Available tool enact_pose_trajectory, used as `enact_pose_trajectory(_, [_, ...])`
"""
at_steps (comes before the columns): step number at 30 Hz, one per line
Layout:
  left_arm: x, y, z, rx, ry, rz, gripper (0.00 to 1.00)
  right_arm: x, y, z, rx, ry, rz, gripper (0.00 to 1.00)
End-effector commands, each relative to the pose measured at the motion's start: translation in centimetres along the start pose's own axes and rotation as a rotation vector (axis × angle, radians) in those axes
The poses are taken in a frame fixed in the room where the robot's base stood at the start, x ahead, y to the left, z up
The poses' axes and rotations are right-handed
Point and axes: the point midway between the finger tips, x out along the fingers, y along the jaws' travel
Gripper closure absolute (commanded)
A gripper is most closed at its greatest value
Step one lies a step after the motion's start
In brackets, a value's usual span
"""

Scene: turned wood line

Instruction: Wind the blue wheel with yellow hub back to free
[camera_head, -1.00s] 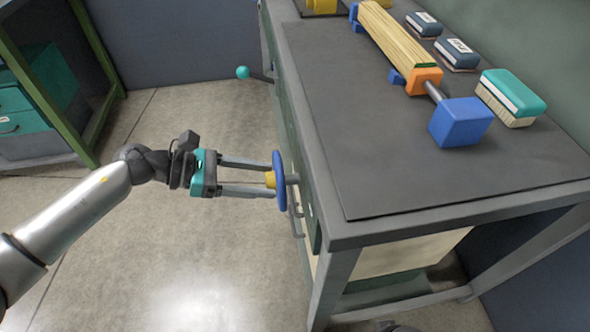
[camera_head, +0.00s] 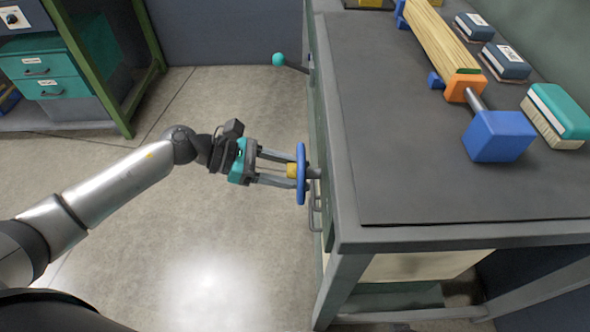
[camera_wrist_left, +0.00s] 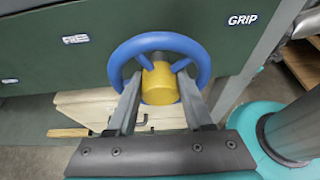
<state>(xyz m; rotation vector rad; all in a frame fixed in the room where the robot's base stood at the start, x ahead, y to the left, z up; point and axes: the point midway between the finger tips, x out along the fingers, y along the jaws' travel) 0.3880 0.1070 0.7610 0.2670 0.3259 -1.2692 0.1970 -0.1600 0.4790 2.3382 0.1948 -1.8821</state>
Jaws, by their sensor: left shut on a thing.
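The blue wheel with a yellow hub (camera_head: 301,160) stands out from the left side of the workbench on a short grey shaft. My left gripper (camera_head: 294,172) reaches it from the left and is shut on the wheel. In the left wrist view the blue rim (camera_wrist_left: 160,40) shows in front of the green panel. The fingers (camera_wrist_left: 160,90) lie on either side of the yellow hub (camera_wrist_left: 160,84), with the tips at the wheel; the exact contact is hard to see. My right gripper is not in view.
The workbench (camera_head: 400,150) carries a blue block (camera_head: 498,136), a wooden piece (camera_head: 440,35) and a teal brush (camera_head: 556,115). A lever with a teal ball (camera_head: 279,59) sticks out beyond the wheel. A drawer cabinet (camera_head: 50,88) stands at the far left. Floor between is clear.

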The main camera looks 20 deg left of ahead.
Motion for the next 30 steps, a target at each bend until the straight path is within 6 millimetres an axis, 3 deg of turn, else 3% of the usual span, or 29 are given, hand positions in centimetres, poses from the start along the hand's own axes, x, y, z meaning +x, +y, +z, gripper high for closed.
enact_pose_trajectory(5, [0.0,0.0,0.0,0.000,-0.001,-0.001,1.00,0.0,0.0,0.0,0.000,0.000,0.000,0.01])
enact_pose_trajectory(17, [0.0,0.1,0.1,-0.057,-0.001,-0.025,1.00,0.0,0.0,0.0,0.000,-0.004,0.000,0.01])
enact_pose_trajectory(30, [0.1,0.2,0.0,-0.380,-0.002,-0.159,1.00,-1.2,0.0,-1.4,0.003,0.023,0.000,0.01])
